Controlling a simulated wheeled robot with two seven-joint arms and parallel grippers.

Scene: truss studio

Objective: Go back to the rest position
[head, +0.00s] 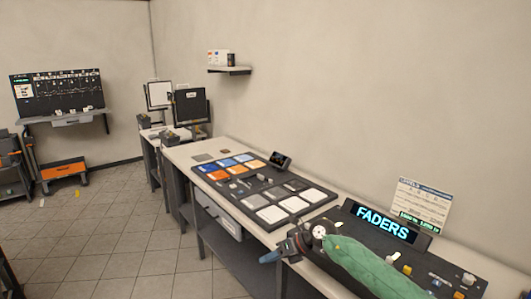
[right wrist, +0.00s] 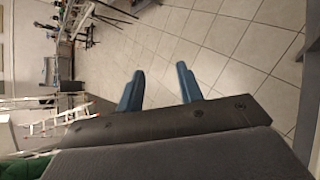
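My right gripper (head: 276,251) shows in the head view at the front edge of the long table, with its green-covered forearm behind it. In the right wrist view its two blue fingers (right wrist: 160,80) stand apart with nothing between them, and tiled floor shows beyond. My left gripper is in neither view.
The long table (head: 182,153) runs along the wall and carries a dark board (head: 255,203) of coloured and white pads. A FADERS panel (head: 383,224) and a levels card (head: 424,204) stand near my right arm. A ladder (right wrist: 55,122) shows in the wrist view.

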